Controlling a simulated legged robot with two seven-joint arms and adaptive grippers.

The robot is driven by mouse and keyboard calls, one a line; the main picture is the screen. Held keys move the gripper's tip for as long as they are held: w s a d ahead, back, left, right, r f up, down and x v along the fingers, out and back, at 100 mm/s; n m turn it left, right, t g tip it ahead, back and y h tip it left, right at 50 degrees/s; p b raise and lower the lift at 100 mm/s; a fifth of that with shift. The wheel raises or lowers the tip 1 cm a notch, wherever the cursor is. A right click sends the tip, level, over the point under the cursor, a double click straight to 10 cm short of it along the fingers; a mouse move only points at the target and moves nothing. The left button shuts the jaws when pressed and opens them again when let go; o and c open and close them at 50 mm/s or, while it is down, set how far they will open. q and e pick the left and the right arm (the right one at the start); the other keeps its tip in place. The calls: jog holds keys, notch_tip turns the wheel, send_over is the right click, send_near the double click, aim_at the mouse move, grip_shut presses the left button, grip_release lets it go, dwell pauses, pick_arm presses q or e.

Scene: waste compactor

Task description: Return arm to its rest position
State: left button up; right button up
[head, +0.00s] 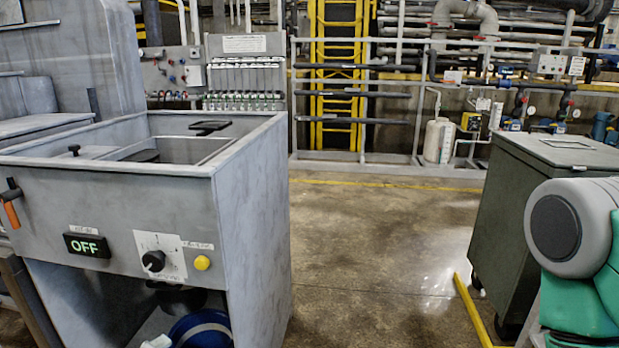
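Part of my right arm (570,235), grey and teal, stands at the right edge of the head view, in front of a dark green bin. Its gripper is out of view. My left gripper is not in view either. The grey waste compactor (255,200) stands at the left, with its top basin (180,150) open. Its display (87,245) reads OFF. A black dial (154,261) and a yellow button (202,263) sit on its front panel. No gripper touches the compactor in this view.
The dark green wheeled bin (505,200) stands at the right. A blue round object (200,330) sits low under the compactor, partly cut off. The concrete floor (370,260) between them is clear. A yellow bar (470,308) lies by the bin. Pipes and railings line the back.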

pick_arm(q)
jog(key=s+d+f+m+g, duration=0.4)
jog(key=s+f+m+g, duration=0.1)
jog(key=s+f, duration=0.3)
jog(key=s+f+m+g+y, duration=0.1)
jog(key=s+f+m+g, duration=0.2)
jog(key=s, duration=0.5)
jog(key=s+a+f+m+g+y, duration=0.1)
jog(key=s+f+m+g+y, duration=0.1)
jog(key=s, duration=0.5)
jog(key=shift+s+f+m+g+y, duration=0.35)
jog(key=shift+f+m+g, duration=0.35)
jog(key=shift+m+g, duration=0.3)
